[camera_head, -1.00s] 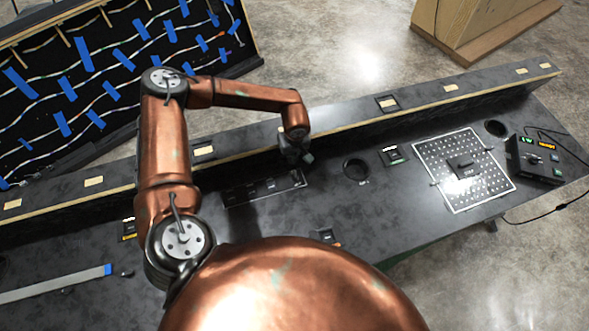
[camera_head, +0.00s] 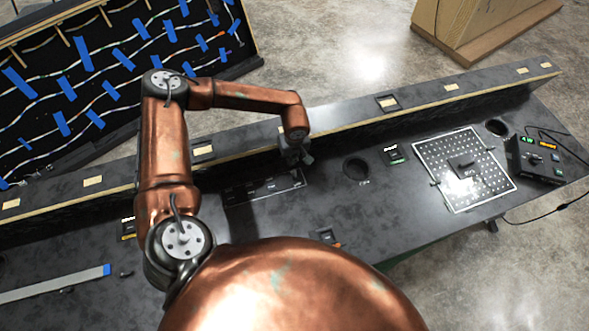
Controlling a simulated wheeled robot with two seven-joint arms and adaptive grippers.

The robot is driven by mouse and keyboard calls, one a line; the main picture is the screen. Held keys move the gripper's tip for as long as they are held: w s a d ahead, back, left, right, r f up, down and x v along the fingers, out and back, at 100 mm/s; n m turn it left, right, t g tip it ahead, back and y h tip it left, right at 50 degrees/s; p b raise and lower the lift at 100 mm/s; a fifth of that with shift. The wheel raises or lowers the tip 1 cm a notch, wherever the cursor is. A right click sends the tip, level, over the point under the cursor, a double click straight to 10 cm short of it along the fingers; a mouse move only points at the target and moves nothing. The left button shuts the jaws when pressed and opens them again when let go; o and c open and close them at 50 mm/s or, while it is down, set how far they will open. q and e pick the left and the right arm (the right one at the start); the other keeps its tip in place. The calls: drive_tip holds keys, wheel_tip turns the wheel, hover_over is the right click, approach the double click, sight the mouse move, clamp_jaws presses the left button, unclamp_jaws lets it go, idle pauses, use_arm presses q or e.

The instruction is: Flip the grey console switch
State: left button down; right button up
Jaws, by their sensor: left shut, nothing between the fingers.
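A dark panel (camera_head: 244,192) with a pale outline and several small dark parts lies in the black console table top (camera_head: 225,225). I cannot make out which part is the grey switch, or its position. My left gripper (camera_head: 299,160) points down at the right end of this panel, close to its upper right corner. It is shut and empty. Whether its fingertips touch the panel is too small to tell. My right gripper is not in view.
A raised ledge (camera_head: 350,120) runs behind the panel. To the right are a round hole (camera_head: 356,169), a small black unit (camera_head: 393,154), a perforated plate (camera_head: 440,160) and a control box (camera_head: 540,163) with lit displays. My copper arm hides part of the table's left.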

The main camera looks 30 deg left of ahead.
sight(294, 170)
use_arm(q)
drive_tip(key=shift+f+b, duration=0.3)
drive_tip(key=shift+f, duration=0.35)
drive_tip(key=shift+f, duration=0.35)
drive_tip(key=shift+s+d, duration=0.1)
drive_tip(key=shift+s+d, duration=0.7)
drive_tip(key=shift+d, duration=0.1)
drive_tip(key=shift+p, duration=0.3)
wheel_tip(294, 170, up, 7)
drive_tip(key=p, duration=0.4)
drive_tip(key=shift+w+a, duration=0.3)
drive_tip(key=shift+a, duration=0.05)
idle(0.5)
